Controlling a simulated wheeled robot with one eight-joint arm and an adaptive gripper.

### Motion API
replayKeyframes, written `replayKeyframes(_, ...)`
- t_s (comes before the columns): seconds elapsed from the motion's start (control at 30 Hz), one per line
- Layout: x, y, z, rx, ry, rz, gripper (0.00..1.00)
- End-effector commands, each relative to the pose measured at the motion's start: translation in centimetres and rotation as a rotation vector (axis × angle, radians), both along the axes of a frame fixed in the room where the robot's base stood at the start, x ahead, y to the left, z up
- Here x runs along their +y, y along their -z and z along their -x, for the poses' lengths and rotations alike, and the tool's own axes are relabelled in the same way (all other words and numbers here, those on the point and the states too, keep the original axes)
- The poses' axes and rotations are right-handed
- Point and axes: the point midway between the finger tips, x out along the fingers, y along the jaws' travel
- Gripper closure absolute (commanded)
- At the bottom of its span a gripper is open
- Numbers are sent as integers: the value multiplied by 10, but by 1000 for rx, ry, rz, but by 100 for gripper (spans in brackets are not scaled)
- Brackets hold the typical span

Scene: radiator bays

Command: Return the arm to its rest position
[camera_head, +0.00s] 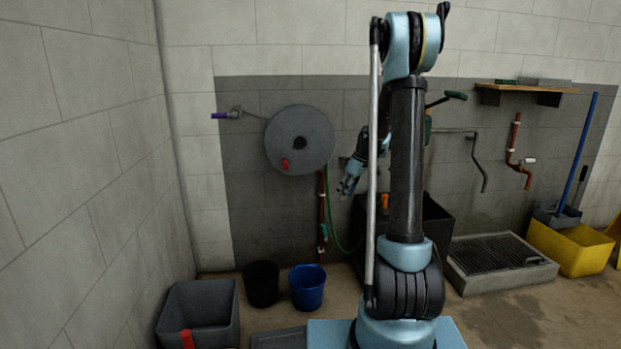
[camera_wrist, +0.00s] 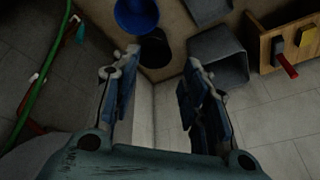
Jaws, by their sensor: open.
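My arm (camera_head: 407,160) stands upright in the middle of the head view, its upper part bent over at the top. My gripper (camera_head: 347,186) hangs behind the arm column, pointing down and to the left, in front of the grey tiled wall panel. In the wrist view my gripper (camera_wrist: 160,95) shows its two blue fingers apart with nothing between them. The black bucket (camera_wrist: 154,50) and the blue bucket (camera_wrist: 136,14) lie beyond the fingertips. My arm hides part of the black tub behind it.
A hose reel (camera_head: 312,140) hangs on the wall left of my gripper, with a green hose (camera_head: 331,220) below. A grey bin (camera_head: 200,305), black bucket (camera_head: 262,284) and blue bucket (camera_head: 307,288) stand on the floor. A floor grate (camera_head: 498,258) and yellow tub (camera_head: 565,250) are right.

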Motion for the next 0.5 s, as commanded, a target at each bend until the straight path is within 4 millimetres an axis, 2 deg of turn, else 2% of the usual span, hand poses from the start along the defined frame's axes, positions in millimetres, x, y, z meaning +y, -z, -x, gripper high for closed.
replayKeyframes(0.03,0,-9,13,5,20,6,59)
replayKeyframes(0.2,-2,-33,51,23,101,27,59)
replayKeyframes(0.5,-6,-64,123,50,246,63,59)
